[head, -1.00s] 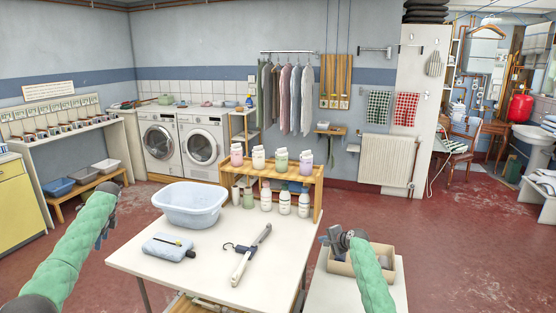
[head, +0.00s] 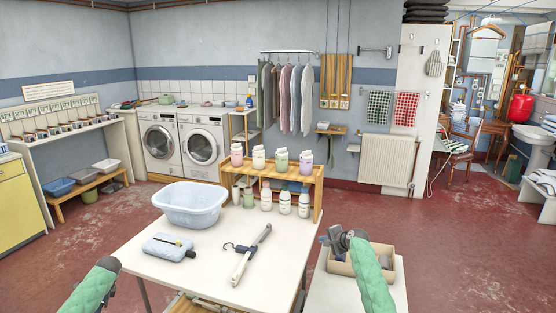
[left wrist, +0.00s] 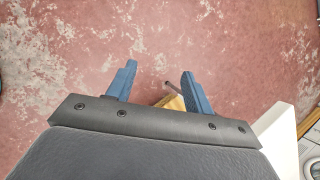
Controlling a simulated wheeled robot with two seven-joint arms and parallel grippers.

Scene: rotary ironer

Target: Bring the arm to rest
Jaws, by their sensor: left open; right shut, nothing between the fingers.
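My left arm (head: 92,288) shows low at the left edge of the table in the head view, with its gripper mostly hidden behind the sleeve. In the left wrist view the left gripper (left wrist: 158,73) has its two blue fingers apart, with nothing between them, above the red floor. My right gripper (head: 334,236) is at the left rim of the cardboard box (head: 343,269) in the head view. It is shut and empty. I cannot tell whether it touches the box.
Red floor (head: 90,240) is clear left of the table.

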